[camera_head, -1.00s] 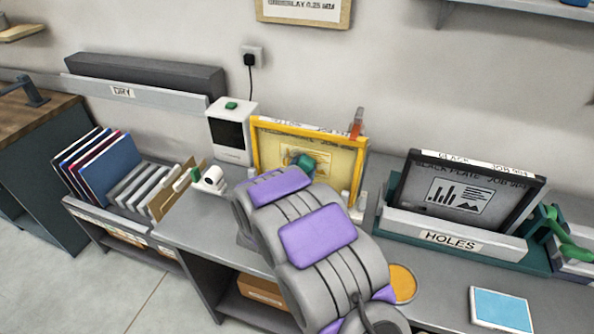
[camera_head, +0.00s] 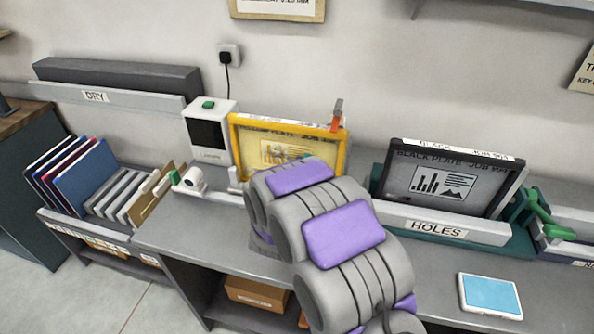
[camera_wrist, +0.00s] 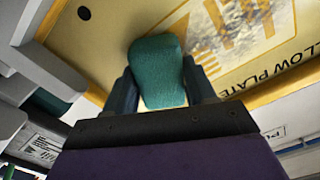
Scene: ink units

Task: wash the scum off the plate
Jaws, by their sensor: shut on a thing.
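The yellow plate (camera_head: 285,151) stands upright in its yellow frame against the back wall of the bench. In the wrist view the plate (camera_wrist: 110,52) fills the upper part, with printed artwork and a greyish smear of scum (camera_wrist: 243,25) over it. My gripper (camera_wrist: 160,92) is shut on a teal sponge-like pad (camera_wrist: 157,62), which is in front of the plate, left of and below the smear. I cannot tell whether the pad touches the plate. In the head view my arm hides the gripper, the pad and the plate's lower right part.
A black plate (camera_head: 452,180) stands in a tray marked HOLES (camera_head: 437,229) to the right. A white device (camera_head: 211,134) is left of the yellow plate, with a small white roll (camera_head: 192,179) before it. A blue-screened tablet (camera_head: 489,296) lies front right.

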